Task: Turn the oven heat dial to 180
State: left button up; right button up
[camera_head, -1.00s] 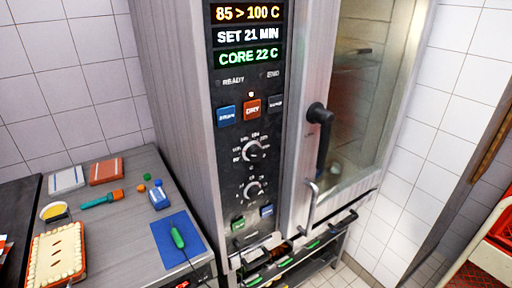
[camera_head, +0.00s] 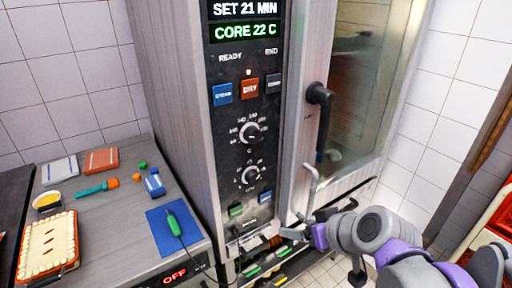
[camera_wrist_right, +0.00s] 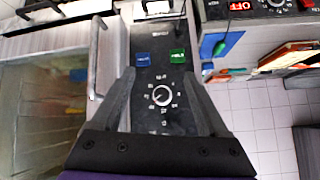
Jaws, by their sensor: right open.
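The oven (camera_head: 172,110) has a dark control panel with two round dials. The upper dial (camera_head: 251,132) has numbers around it that look like temperatures; its exact setting is too small to read. The lower dial (camera_head: 251,175) sits above a green and a blue button. In the right wrist view the panel appears upside down, and the lower dial (camera_wrist_right: 162,96) shows between my fingers, apart from them. My right gripper (camera_head: 288,235) is open and empty, low beside the panel in the head view. It also shows in the wrist view (camera_wrist_right: 158,80). My left gripper is not in view.
The oven door handle (camera_head: 321,120) and a metal bar handle (camera_head: 311,192) stand out right of the panel. A counter (camera_head: 110,215) at left holds a pie (camera_head: 48,246), a blue mat (camera_head: 178,231) with a green-handled probe, and small items.

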aim_at(255, 137)
jog(key=shift+o, duration=0.3)
jog(key=w+a+r+n+t+y+b, duration=0.1)
jog(key=w+a+r, duration=0.1)
jog(key=w+r, duration=0.3)
jog(key=w+a+r+n+t+y+b, duration=0.1)
jog(key=w+r, duration=0.3)
jog(key=r, duration=0.7)
jog(key=shift+w+a+n+t+y+b, duration=0.3)
jog(key=shift+w+a+t+y+b, duration=0.1)
jog(key=shift+a, duration=0.5)
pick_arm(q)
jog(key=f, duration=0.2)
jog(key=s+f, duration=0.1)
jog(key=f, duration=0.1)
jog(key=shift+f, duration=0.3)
pick_arm(e)
jog(key=x, duration=1)
jog(key=shift+w+a, duration=0.2)
jog(key=shift+w, duration=0.05)
jog(key=shift+c, duration=0.3)
grip_shut()
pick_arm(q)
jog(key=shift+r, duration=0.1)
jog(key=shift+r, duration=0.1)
pick_arm(e)
jog(key=shift+r, duration=0.1)
